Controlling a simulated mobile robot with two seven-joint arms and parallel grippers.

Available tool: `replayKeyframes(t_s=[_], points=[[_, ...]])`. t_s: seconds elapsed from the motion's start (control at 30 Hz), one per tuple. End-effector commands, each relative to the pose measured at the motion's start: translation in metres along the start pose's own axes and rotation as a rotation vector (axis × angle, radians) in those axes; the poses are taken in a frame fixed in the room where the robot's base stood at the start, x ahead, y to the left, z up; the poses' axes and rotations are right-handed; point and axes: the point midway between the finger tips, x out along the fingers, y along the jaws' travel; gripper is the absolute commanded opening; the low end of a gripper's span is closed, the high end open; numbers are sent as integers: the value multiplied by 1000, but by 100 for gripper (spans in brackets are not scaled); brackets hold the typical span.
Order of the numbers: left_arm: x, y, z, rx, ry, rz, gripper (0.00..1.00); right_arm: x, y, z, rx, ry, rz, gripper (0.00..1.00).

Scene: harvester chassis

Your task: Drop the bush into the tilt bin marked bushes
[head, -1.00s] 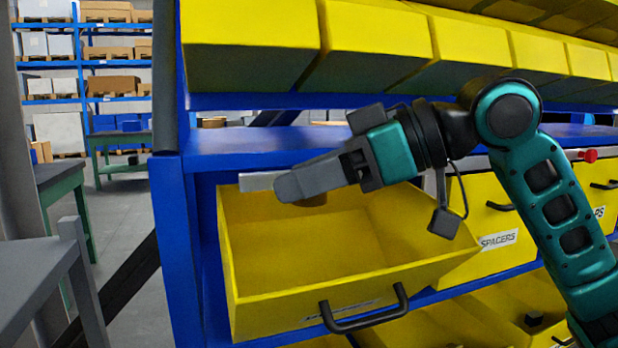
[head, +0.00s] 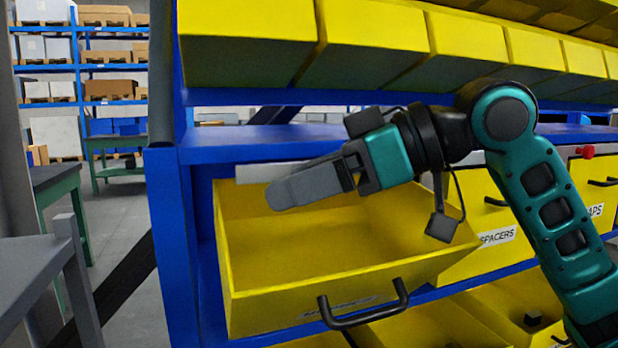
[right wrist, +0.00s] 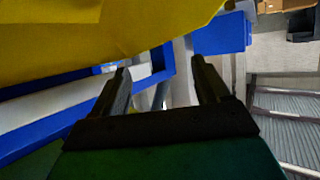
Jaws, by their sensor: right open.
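The yellow tilt bin (head: 240,300) is tipped open at the left end of the blue rack. A label lies on its front by the black handle, too oblique to read. My right gripper (head: 285,192) is over the back of the bin opening, pointing left. In the right wrist view its two fingers (right wrist: 162,82) stand apart with nothing between them. The bush is not visible in any view now; the bin's front wall hides part of its floor. My left gripper is not in view.
A closed bin marked SPACERS (head: 497,237) is to the right, with another bin beyond. A row of yellow bins (head: 370,45) hangs above the blue shelf (head: 230,143). Open yellow bins are below. A grey table (head: 35,255) stands at the left.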

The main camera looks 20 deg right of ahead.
Motion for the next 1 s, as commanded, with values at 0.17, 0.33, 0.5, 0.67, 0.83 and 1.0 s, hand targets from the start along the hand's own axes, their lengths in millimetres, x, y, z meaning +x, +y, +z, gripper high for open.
replayKeyframes(t_s=[0.17, 0.33, 0.5, 0.67, 0.83, 1.0], points=[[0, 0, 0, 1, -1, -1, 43, -10, 1, 0, 1, -1, 3, 75], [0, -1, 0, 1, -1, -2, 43, -42, 2, 0, 0, 0, 7, 75], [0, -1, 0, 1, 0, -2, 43, -81, 1, 0, 0, 0, 6, 75], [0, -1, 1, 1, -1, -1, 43, -109, 0, 0, 1, 1, 3, 75], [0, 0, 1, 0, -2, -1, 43, -126, 0, 0, 1, 1, 1, 75], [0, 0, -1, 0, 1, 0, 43, -130, 0, 0, 0, 1, 0, 75]])
